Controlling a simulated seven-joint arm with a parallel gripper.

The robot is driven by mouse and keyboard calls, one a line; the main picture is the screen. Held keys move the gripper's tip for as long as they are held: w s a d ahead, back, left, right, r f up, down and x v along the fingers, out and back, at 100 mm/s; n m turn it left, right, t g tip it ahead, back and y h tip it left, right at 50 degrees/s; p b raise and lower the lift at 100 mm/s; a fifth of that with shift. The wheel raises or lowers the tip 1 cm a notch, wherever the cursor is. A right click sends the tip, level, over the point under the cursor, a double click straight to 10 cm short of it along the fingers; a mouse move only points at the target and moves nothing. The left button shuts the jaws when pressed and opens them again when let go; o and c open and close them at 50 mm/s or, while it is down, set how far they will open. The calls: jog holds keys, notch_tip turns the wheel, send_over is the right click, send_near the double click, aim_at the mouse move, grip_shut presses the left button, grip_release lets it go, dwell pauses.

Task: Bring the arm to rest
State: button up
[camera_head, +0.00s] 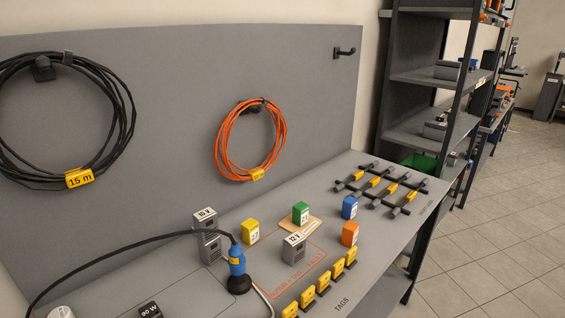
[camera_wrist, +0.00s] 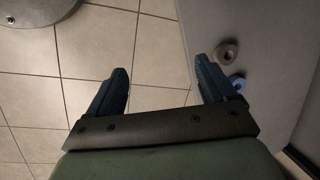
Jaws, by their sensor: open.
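My gripper (camera_wrist: 172,82) shows in the wrist view with its two dark blue fingers spread wide apart and nothing between them. It points down over the tiled floor (camera_wrist: 155,30) beside a grey surface (camera_wrist: 270,50). The head view does not show my gripper or arm. In the head view a grey workbench (camera_head: 395,235) runs below a grey back panel (camera_head: 180,110).
On the bench stand coloured blocks, including a green one (camera_head: 300,212), grey boxes (camera_head: 294,249), a blue connector (camera_head: 237,260) on a black cable and yellow tags (camera_head: 308,297). A black cable coil (camera_head: 125,100) and an orange coil (camera_head: 283,135) hang above. Shelves (camera_head: 425,78) stand behind; floor (camera_head: 490,250) at right is clear.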

jog(key=s+a+n+g+h, duration=0.1)
jog(key=s+a+n+g, duration=0.2)
jog(key=s, duration=0.7)
jog(key=s+a+n+g+h, duration=0.1)
jog(key=s+a+n+g, duration=0.3)
jog(key=s, duration=0.6)
jog(key=a+n, duration=0.1)
jog(key=n, duration=0.1)
jog(key=shift+s+a+f+n+h, duration=0.2)
jog(key=shift+s+f+n+h, duration=0.1)
jog(key=shift+f+h, duration=0.1)
